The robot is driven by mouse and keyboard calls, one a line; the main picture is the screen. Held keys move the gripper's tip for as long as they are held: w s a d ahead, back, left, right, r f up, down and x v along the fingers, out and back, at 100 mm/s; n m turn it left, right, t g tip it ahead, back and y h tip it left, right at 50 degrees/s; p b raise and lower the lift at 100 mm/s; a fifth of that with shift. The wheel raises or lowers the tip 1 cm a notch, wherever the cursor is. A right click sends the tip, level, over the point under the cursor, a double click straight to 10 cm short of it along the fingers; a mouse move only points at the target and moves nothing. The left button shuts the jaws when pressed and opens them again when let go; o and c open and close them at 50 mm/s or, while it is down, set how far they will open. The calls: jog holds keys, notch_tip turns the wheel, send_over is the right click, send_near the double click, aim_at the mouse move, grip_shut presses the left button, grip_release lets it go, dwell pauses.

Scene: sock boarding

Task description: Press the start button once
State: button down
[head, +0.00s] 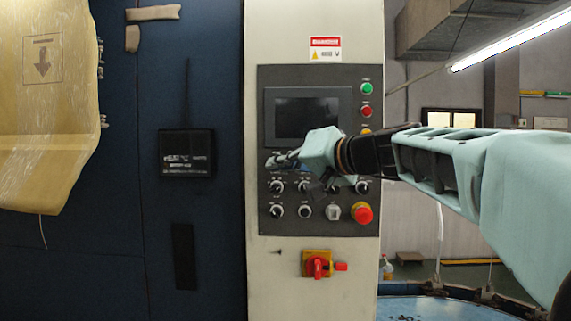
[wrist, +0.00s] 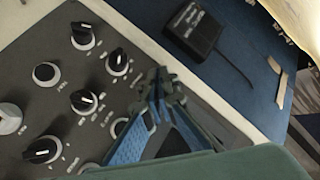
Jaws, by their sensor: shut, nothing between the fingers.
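The grey control panel (head: 319,216) is on a pale cabinet column and carries a dark screen, several knobs and several buttons. A green button (head: 366,88) sits at its upper right, above a red button (head: 366,111); the labels are too small to read, so I cannot tell which is the start button. My gripper (head: 275,162) is shut and empty, in front of the panel's left part below the screen, left of and below the green button. In the wrist view, the closed fingertips (wrist: 166,88) are near the knobs; contact with the panel cannot be told.
A large red mushroom button (head: 362,213) stands out at the panel's lower right. A red and yellow rotary switch (head: 318,265) is below the panel. A dark box (head: 187,153) is on the blue wall at left. My arm covers part of the panel's right side.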

jog(key=shift+w, duration=0.45)
jog(key=shift+w, duration=0.4)
dwell(0.6)
jog(key=shift+s+b, duration=0.1)
jog(key=shift+b, duration=0.3)
jog(key=shift+s+b, duration=0.55)
jog(key=shift+s, duration=0.15)
